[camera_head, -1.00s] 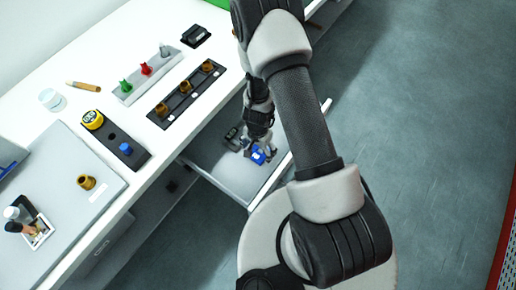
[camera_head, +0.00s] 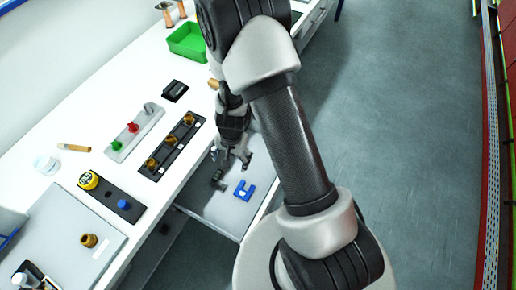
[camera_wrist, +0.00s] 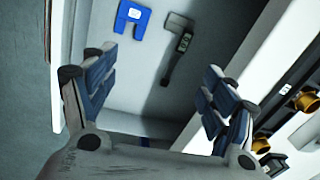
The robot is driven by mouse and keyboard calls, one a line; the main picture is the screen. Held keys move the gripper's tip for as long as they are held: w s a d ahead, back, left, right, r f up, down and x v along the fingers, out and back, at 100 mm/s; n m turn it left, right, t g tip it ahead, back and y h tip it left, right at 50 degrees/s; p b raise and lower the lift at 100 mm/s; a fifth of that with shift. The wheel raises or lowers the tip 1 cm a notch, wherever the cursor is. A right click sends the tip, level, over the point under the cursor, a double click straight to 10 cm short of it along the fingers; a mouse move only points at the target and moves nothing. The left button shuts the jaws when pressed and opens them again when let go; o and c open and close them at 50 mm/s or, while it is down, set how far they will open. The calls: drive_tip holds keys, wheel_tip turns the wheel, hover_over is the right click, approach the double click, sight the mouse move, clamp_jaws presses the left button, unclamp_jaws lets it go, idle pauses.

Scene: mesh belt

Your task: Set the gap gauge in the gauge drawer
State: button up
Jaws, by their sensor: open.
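The gap gauge, a flat blue U-shaped piece with a small white label, lies on the floor of the open gauge drawer. In the head view the gauge (camera_head: 243,190) is right of and below my gripper (camera_head: 234,158). In the wrist view the gauge (camera_wrist: 133,20) lies beyond the fingertips, clear of both. My gripper (camera_wrist: 153,64) is open with nothing between its fingers, above the drawer. The pale drawer (camera_head: 222,213) is pulled out from under the white bench; my arm hides part of it.
A dark gauge-like tool (camera_wrist: 179,45) lies in the drawer beside the gap gauge. On the bench stand a black rack with brown knobs (camera_head: 171,147), a grey rack with coloured pieces (camera_head: 133,131) and a green bin (camera_head: 188,42). Open floor lies to the right.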

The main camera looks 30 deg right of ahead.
drive_tip(key=s+a+r+n+t, duration=0.1)
drive_tip(key=s+r+n, duration=0.15)
drive_tip(key=r, duration=0.95)
drive_tip(key=s+a+r+n+t, duration=0.1)
drive_tip(key=r+n, duration=0.2)
drive_tip(key=r, duration=0.9)
drive_tip(key=s+d+r+n+t, duration=0.1)
drive_tip(key=s+d+r+n, duration=0.2)
drive_tip(key=s+r, duration=0.9)
drive_tip(key=s+d, duration=0.1)
drive_tip(key=s, duration=0.3)
drive_tip(key=shift+d+n+t+h, duration=0.15)
drive_tip(key=shift+n+t+h, duration=0.2)
drive_tip(key=shift+t+h, duration=0.05)
